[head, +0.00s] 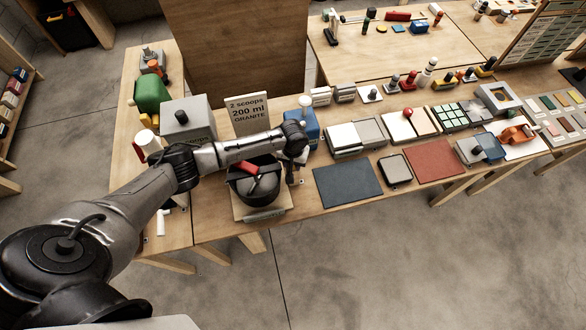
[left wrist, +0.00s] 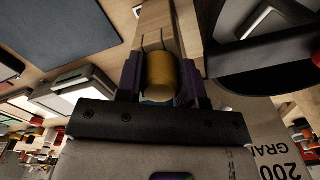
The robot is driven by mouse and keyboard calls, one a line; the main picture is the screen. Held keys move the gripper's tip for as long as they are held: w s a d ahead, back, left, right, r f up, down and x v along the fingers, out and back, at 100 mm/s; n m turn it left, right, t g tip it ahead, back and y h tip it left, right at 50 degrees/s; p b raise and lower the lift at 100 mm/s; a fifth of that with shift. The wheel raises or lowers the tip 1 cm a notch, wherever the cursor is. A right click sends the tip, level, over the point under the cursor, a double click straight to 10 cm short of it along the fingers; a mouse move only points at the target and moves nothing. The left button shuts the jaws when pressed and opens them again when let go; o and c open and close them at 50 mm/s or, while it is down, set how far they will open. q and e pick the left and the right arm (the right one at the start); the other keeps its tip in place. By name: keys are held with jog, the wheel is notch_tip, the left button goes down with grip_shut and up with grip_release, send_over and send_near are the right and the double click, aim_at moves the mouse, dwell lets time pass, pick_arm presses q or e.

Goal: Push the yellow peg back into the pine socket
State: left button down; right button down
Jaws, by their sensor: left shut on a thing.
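My left gripper (left wrist: 159,78) is shut on the yellow peg (left wrist: 160,72), with one dark finger on each side. The peg's rounded body fills the space between the fingers. Just beyond it in the left wrist view is a pale pine piece (left wrist: 158,27) with two thin dark lines, seemingly the pine socket. I cannot tell how deep the peg sits in it. In the head view my left gripper (head: 299,166) points down at the bench beside the black pot, and the peg and socket are hidden there. My right gripper is not in view.
A black pot (head: 250,195) with a red part stands close left of the gripper. A sign (head: 247,112) and a blue box (head: 303,127) stand behind. A dark blue mat (head: 348,184) lies flat to the right. Several small items line the bench.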

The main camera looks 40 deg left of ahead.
pick_arm(q)
jog(key=c, duration=1)
grip_release()
jog(key=o, duration=0.3)
jog(key=shift+w+d, duration=0.1)
jog(key=shift+o, duration=0.2)
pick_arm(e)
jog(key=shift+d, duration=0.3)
pick_arm(q)
notch_tip(320, 180, up, 14)
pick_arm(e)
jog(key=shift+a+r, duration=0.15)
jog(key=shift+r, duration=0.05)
pick_arm(q)
jog(key=shift+d, duration=0.1)
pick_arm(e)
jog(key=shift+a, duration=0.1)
